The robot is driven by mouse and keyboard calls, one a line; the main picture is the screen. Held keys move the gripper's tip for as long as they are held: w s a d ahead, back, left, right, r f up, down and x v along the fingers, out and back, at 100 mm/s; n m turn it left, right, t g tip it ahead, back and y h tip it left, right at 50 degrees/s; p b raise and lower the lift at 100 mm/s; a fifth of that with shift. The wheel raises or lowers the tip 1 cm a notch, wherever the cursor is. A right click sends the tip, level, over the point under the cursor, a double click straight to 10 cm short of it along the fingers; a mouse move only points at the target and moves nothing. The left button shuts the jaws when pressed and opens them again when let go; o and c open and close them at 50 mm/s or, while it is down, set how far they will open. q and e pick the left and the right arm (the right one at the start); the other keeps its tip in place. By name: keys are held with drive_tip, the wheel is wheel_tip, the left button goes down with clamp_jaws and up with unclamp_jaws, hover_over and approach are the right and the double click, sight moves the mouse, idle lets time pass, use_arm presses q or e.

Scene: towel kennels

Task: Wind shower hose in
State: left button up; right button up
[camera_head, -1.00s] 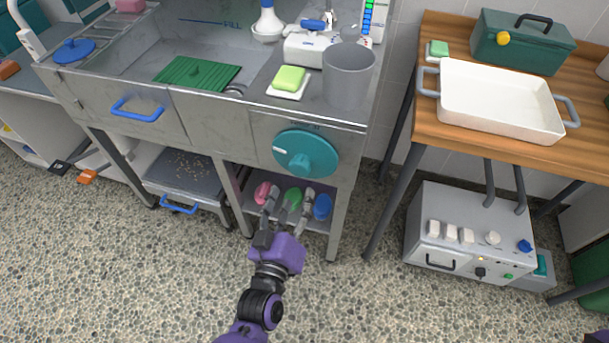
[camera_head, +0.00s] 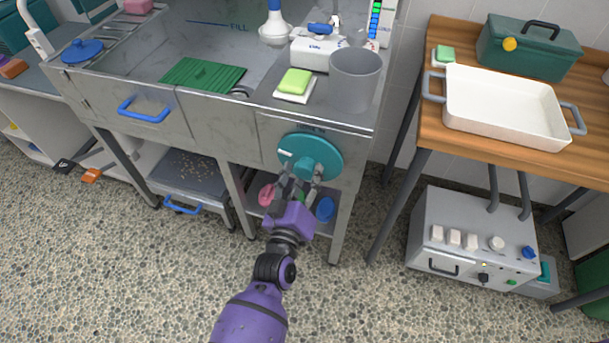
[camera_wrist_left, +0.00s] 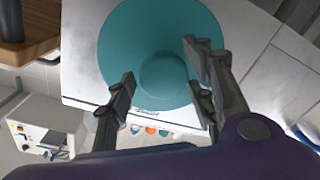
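A round teal reel wheel (camera_head: 322,150) with a raised centre knob (camera_head: 303,168) is on the front panel of the steel sink unit, at its right end. My left gripper (camera_head: 304,180) is just in front of the wheel's lower part. In the left wrist view the wheel (camera_wrist_left: 125,35) fills the upper middle, and the open fingers (camera_wrist_left: 160,78) are on either side of the knob (camera_wrist_left: 163,75). I cannot tell whether they touch it. A white handset like a shower head (camera_head: 32,35) stands at the far left. No hose is clearly seen. My right gripper is out of view.
A grey cup (camera_head: 354,80) and a green sponge (camera_head: 295,81) stand on the ledge above the wheel. Below it, a shelf holds a pink item (camera_head: 267,194) and a blue item (camera_head: 325,209). A wooden table (camera_head: 430,155) stands to the right.

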use_arm(q)
clamp_jaws()
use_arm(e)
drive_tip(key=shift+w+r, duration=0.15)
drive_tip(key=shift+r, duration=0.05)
